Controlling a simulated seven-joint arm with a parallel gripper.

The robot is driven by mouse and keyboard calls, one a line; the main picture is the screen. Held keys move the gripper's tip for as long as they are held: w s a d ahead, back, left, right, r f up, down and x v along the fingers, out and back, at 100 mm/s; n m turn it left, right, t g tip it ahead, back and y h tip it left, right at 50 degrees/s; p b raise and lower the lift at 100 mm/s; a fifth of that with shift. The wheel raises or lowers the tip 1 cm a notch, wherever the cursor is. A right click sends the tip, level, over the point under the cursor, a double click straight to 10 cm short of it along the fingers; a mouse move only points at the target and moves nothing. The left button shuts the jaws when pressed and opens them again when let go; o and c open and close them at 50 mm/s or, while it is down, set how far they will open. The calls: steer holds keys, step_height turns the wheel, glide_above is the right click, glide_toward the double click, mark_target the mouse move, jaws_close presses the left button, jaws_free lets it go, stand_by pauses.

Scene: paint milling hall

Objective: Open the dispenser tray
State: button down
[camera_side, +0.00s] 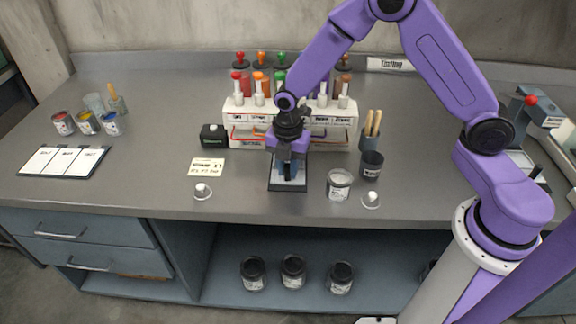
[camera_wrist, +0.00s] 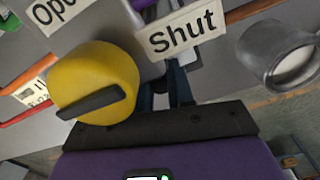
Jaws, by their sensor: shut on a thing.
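The dispenser (camera_side: 236,117) is a long white rack at the back of the bench, with coloured handles along its front. In the wrist view, a yellow knob (camera_wrist: 112,75) with a dark bar is close up, beside an "Open" label (camera_wrist: 60,10) and a "Shut" label (camera_wrist: 181,30). My gripper (camera_side: 288,176) points down in front of the rack's middle, over a dark tray-like base (camera_side: 288,187) on the bench. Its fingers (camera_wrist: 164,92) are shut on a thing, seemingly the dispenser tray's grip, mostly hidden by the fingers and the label.
A grey-white jar (camera_side: 339,185), a dark cup (camera_side: 371,164) and a small white knob (camera_side: 371,199) stand to the right. A label card (camera_side: 207,167), a black box (camera_side: 213,136) and another white knob (camera_side: 202,191) are left.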

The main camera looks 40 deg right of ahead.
steer(key=s+a, duration=0.5)
steer(key=shift+s+a, duration=0.25)
steer(key=shift+a, duration=0.05)
steer(key=c, duration=1)
jaws_free()
step_height(320, 180, up, 18)
steer(key=shift+f, duration=0.25)
